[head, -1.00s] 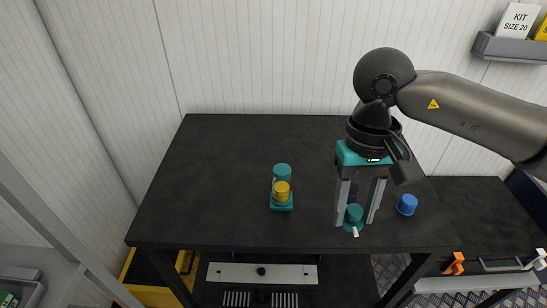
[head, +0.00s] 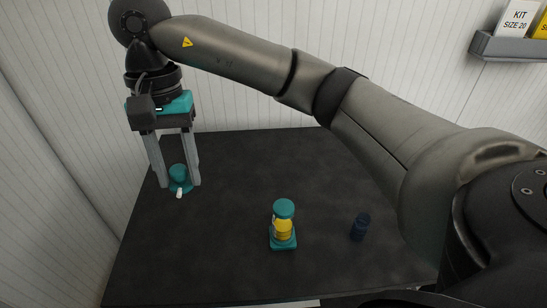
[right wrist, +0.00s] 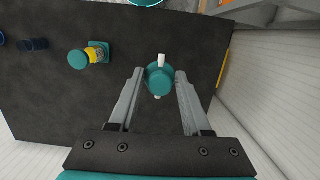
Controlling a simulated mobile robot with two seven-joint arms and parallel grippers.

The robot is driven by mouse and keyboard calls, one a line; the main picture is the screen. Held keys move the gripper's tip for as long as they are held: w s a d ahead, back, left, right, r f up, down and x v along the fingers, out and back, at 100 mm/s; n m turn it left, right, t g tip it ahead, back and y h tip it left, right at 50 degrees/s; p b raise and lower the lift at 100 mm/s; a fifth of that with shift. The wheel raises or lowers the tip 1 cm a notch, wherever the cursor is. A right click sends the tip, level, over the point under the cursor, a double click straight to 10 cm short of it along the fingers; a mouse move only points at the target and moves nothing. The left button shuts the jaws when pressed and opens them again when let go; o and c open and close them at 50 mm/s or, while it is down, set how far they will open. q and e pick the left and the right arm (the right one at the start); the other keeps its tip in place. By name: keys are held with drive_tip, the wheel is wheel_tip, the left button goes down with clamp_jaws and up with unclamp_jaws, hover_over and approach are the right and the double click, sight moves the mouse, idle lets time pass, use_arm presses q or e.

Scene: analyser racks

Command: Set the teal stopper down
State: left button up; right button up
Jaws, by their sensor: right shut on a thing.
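The teal stopper (head: 179,174) has a round top, a wider teal lower part and a white tab. My right gripper (head: 180,183) is shut on it, one finger on each side, at the left part of the dark table (head: 225,240). The stopper is upright; whether it touches the table I cannot tell. In the right wrist view the stopper (right wrist: 159,80) sits between the fingertips, near the table's edge. My left gripper is not in view.
A teal-based holder (head: 283,243) with a yellow body and teal top stands mid-table. A dark blue cylinder (head: 360,227) stands to its right. A blue piece (right wrist: 2,40) shows at the wrist view's left edge. Table around the gripper is clear.

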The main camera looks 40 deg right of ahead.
wheel_tip(320, 180, down, 20)
drive_tip(key=shift+r+b, duration=0.1)
drive_tip(key=shift+b, duration=0.85)
drive_tip(key=o, duration=1.1)
drive_tip(key=shift+r, duration=0.35)
drive_tip(key=r, duration=0.3)
drive_tip(key=w+r, duration=0.1)
drive_tip(key=r, duration=0.3)
drive_tip(key=d+r, duration=0.1)
drive_tip(key=r, duration=0.3)
drive_tip(key=shift+w+r+p, duration=0.1)
drive_tip(key=shift+w+p, duration=0.15)
drive_tip(key=shift+p, duration=0.15)
